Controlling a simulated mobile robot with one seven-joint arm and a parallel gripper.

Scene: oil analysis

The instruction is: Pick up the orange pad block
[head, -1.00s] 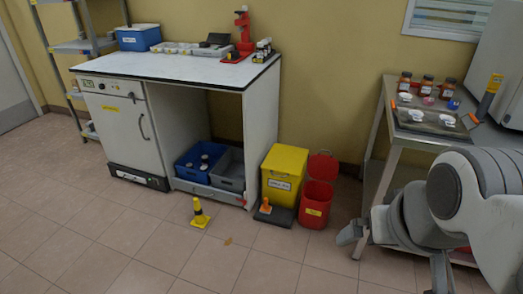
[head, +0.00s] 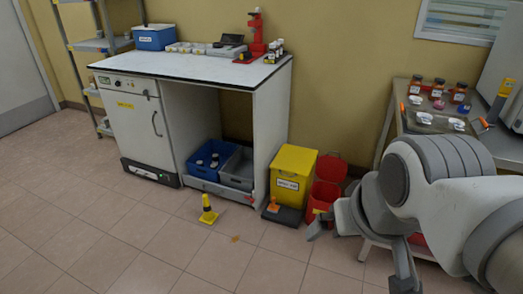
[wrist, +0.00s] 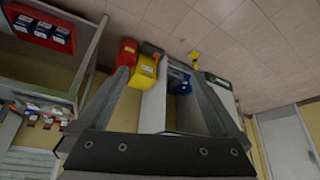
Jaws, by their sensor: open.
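A small orange block (head: 273,204) sits on a dark flat base (head: 283,214) on the floor, in front of the yellow bin (head: 294,173). I cannot tell for sure that it is the orange pad block. A flat orange patch (head: 235,239) also lies on the floor. My gripper (head: 357,256) is open and empty, in the air to the right of the block and apart from it. In the wrist view my spread fingers (wrist: 159,76) frame the yellow bin (wrist: 147,72), and the dark base (wrist: 152,49) shows beyond it.
A red bin (head: 323,195) stands right of the yellow one. The white bench (head: 185,68) holds blue and grey crates below. A metal table (head: 398,122) with jars is at right. The front floor is clear.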

